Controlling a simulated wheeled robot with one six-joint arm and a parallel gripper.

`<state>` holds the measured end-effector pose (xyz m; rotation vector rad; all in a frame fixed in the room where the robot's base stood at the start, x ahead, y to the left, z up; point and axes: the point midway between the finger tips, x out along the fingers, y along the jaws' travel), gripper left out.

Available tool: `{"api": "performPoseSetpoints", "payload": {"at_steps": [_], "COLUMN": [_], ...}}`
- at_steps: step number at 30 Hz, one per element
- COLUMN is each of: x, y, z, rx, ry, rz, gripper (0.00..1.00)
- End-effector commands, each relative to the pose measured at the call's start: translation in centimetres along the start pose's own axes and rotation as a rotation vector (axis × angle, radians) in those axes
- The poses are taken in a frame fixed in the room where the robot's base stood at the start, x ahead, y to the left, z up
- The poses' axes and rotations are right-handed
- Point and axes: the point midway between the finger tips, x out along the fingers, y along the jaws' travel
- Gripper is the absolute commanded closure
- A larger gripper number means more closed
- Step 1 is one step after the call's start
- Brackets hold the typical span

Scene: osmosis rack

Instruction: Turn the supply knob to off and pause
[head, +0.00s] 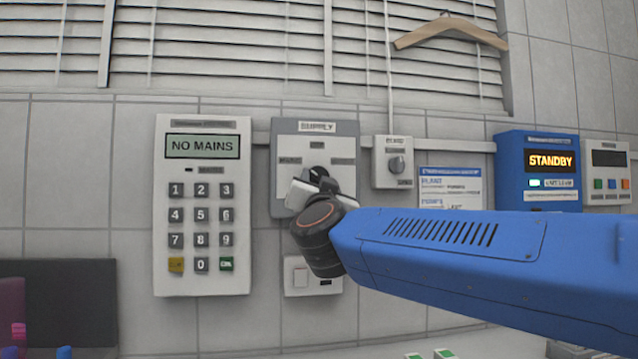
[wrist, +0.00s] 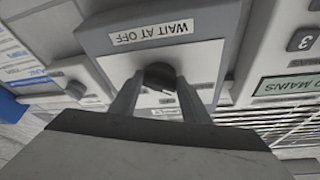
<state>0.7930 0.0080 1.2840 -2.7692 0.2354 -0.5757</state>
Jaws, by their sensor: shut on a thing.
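The supply panel (head: 346,142) is a white plate in a grey frame on the tiled wall, labelled SUPPLY at its top. Its black knob (head: 317,172) is partly hidden by my gripper (head: 321,186) in the head view. In the wrist view, which looks upside down, the knob (wrist: 158,76) sits between the two fingers of my gripper (wrist: 157,84), which are closed on it. A WAIT AT OFF label (wrist: 151,34) shows on the panel there. The knob's exact pointing direction cannot be told.
A keypad unit (head: 203,205) reading NO MAINS hangs at left. A smaller knob box (head: 393,162) is close at right, above my arm. A blue STANDBY unit (head: 538,170) is farther right. A switch box (head: 313,278) lies below.

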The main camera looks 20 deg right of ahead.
Motion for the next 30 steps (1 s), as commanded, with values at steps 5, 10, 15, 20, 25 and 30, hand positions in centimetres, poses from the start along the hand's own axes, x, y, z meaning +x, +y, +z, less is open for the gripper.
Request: {"api": "performPoseSetpoints", "payload": {"at_steps": [5, 10, 15, 20, 25, 30], "x": [-0.02, 0.01, 0.04, 0.07, 0.1, 0.13], "y": [-0.3, -0.48, -0.61, -0.75, -0.78, -0.88], "z": [0.07, 0.06, -0.03, -0.1, -0.24, -0.27], "rx": [0.123, 0.27, 0.42, 0.553, 0.676, 0.77], "ry": [-0.001, -0.002, -0.002, -0.001, 0.0, -0.001], "rz": [0.049, 0.11, 0.173, 0.229, 0.281, 0.32], "gripper": [0.8, 0.8, 0.8, 0.8, 0.8, 0.8]}}
